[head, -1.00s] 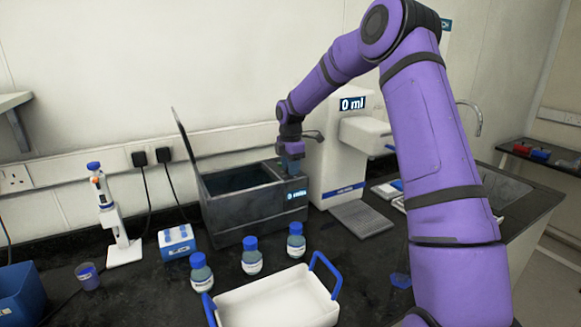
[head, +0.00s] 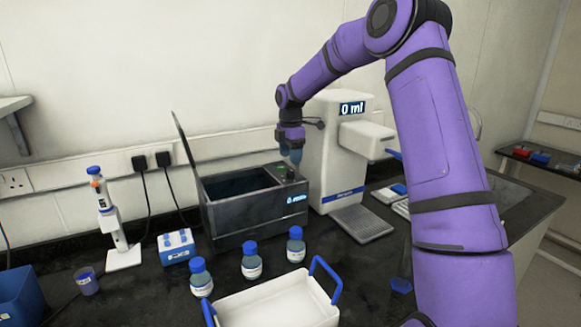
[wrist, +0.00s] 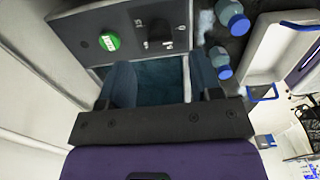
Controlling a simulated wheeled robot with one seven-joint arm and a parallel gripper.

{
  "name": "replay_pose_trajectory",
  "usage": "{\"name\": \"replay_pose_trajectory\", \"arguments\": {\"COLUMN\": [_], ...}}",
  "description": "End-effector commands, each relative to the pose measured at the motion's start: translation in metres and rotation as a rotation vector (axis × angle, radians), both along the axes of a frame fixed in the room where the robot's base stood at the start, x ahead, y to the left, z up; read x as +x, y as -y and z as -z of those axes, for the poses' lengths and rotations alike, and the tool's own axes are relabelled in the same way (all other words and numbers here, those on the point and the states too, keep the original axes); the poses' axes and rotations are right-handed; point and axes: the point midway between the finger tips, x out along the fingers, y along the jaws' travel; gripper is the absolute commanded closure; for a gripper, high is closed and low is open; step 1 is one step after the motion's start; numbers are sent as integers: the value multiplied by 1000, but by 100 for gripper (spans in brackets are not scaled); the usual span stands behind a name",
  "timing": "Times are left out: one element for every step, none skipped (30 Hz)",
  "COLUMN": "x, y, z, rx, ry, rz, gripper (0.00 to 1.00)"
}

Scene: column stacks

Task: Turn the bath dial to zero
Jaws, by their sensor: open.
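The water bath (head: 235,218) is a dark grey box with its lid raised at the left and a small lit display (head: 297,198) on its front. Its top panel shows in the wrist view (wrist: 85,22), with a round green button (wrist: 109,41) and a dark dial (wrist: 159,29) ringed by small pale marks. I cannot read the dial's setting. My gripper (head: 293,158) points down just above the right end of the bath. In the wrist view my gripper (wrist: 161,78) is open and empty, its fingers apart, with the dial beyond the gap.
A white dispenser (head: 335,150) reading 0 ml stands right behind the bath. Several blue-capped bottles (head: 250,262) and a white tray with blue handles (head: 275,305) stand in front. A pipette stand (head: 120,255) and a blue tube rack (head: 177,247) are at the left.

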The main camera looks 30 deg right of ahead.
Motion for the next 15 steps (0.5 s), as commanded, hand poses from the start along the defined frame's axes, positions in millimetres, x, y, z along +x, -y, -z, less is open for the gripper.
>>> {"name": "replay_pose_trajectory", "arguments": {"x": [1,0,0,0,0,0,0,0,0,0,0,0,0,0,0], "y": [0,0,0,0,0,0,0,0,0,0,0,0,0,0,0], "z": [-10,-15,-22,-27,-30,-35,-38,-41,-44,-45,-47,-48,-49,-49,-49], "rx": [-1,-1,0,0,0,0,1,1,1,1,1,1,1,1,1], "ry": [2,2,3,2,1,1,1,0,0,0,0,0,0,-1,-1], "rz": [1,1,1,1,1,1,1,1,1,1,1,0,0,0,0], "gripper": [41,41,41,41,41,41,41,41,41,41,41,41,41,41,41]}}
